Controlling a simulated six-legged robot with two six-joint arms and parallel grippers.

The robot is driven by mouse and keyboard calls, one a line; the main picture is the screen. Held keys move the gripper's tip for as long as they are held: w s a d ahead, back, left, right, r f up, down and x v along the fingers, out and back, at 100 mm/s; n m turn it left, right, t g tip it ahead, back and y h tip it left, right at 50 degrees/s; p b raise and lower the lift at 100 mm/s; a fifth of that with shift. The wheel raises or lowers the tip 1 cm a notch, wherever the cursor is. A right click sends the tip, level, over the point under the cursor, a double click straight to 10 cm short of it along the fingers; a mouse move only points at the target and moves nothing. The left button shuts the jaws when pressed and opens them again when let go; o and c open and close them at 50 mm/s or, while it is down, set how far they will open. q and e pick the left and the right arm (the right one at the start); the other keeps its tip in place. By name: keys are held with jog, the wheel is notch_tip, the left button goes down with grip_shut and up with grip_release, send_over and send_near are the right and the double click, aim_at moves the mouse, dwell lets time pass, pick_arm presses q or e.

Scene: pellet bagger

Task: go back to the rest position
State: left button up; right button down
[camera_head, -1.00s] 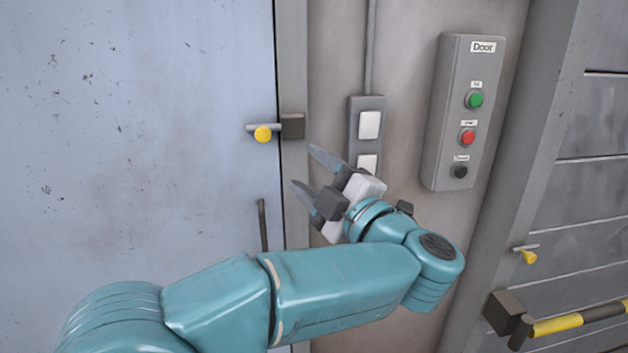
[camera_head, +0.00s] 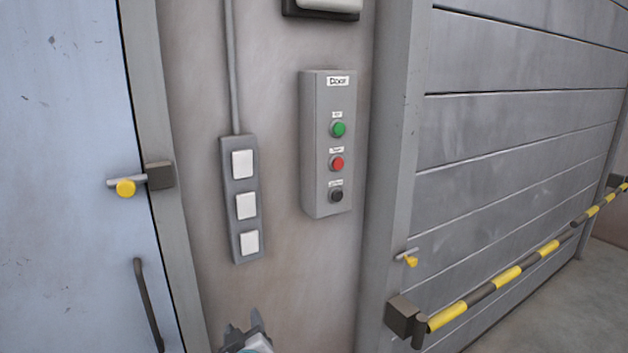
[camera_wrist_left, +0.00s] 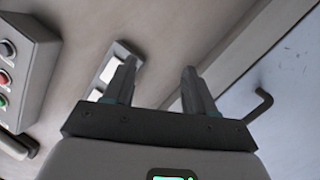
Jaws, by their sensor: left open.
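My left gripper (camera_head: 246,332) shows only at the bottom edge of the head view, low in front of the wall and below the switch strip. In the left wrist view its two fingers (camera_wrist_left: 160,88) stand apart with nothing between them. The switch strip (camera_head: 242,200) with three white switches is on the wall, and part of it shows behind one finger in the wrist view. The rest of my left arm is out of the head view. My right gripper is in neither view.
A grey door control box (camera_head: 327,190) with green, red and black buttons hangs on the wall. A blue-grey door (camera_head: 60,180) with a yellow-knobbed latch and dark handle (camera_head: 147,300) is at left. A slatted shutter (camera_head: 510,130) and a yellow-black barrier bar (camera_head: 505,278) are at right.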

pick_arm(q)
jog(key=s+f+m+g+h, duration=0.25)
jog(key=s+f, duration=0.25)
jog(key=f, duration=0.3)
jog(key=s+d+f+m+g+h, duration=0.1)
jog(key=s+f+g, duration=0.2)
jog(key=s+f, duration=0.35)
jog(key=s+f+m+g+h, duration=0.2)
jog(key=s+f+g, duration=0.15)
jog(key=f, duration=0.65)
jog(key=s+d+f+g+h, duration=0.1)
jog(key=s+f+g, duration=0.2)
jog(key=s, duration=0.6)
jog(key=s+d+f+m+g+h, duration=0.1)
jog(key=s+f+g, duration=0.2)
jog(key=s, duration=0.7)
jog(key=shift+h, duration=0.35)
jog(key=shift+w+d+f, duration=0.1)
